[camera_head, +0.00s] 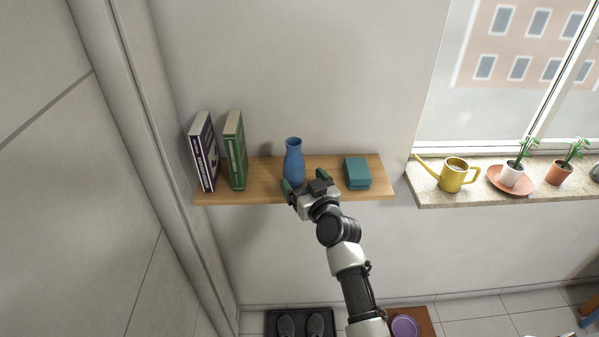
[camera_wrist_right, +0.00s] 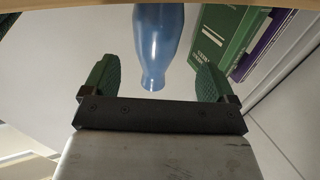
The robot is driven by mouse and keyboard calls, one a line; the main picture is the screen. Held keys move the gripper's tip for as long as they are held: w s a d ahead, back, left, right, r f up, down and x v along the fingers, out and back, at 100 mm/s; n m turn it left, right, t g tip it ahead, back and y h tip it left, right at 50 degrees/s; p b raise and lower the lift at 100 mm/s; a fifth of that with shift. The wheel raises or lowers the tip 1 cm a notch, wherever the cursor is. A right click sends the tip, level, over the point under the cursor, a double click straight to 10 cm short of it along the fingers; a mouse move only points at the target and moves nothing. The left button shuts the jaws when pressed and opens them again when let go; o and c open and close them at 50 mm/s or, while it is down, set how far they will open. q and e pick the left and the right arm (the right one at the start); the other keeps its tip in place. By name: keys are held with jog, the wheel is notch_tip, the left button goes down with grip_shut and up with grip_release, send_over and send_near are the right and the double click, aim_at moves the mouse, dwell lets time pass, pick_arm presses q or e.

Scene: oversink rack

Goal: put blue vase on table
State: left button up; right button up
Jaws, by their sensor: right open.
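The blue vase (camera_head: 293,163) stands upright on a wooden wall shelf (camera_head: 262,172). My right gripper (camera_head: 305,181) is at the front edge of the shelf, open, with its green-padded fingers pointing toward the vase. In the right wrist view the vase (camera_wrist_right: 157,45) appears between the two spread fingers (camera_wrist_right: 157,76), with a gap on each side. The picture there seems upside down, and the vase's base is cut off. My left gripper is not in view. I cannot clearly make out a table.
Two books, one dark purple (camera_head: 204,151) and one green (camera_head: 235,150), stand left of the vase. A teal box (camera_head: 357,173) lies to its right. A windowsill (camera_head: 470,190) holds a yellow watering can (camera_head: 453,176) and potted plants. A purple round item (camera_head: 404,327) rests on a brown surface below.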

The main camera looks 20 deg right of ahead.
aim_at(299, 172)
jog(key=shift+w+a+f, duration=0.1)
jog(key=shift+w, duration=0.95)
jog(key=w+b, duration=0.3)
jog(key=w, duration=0.1)
jog(key=shift+w+f, duration=0.15)
jog(key=shift+w, duration=0.35)
jog(key=shift+s, duration=0.15)
jog(key=shift+c, duration=0.4)
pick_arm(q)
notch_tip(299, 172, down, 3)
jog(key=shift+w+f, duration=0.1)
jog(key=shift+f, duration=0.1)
pick_arm(e)
jog(key=c, duration=1)
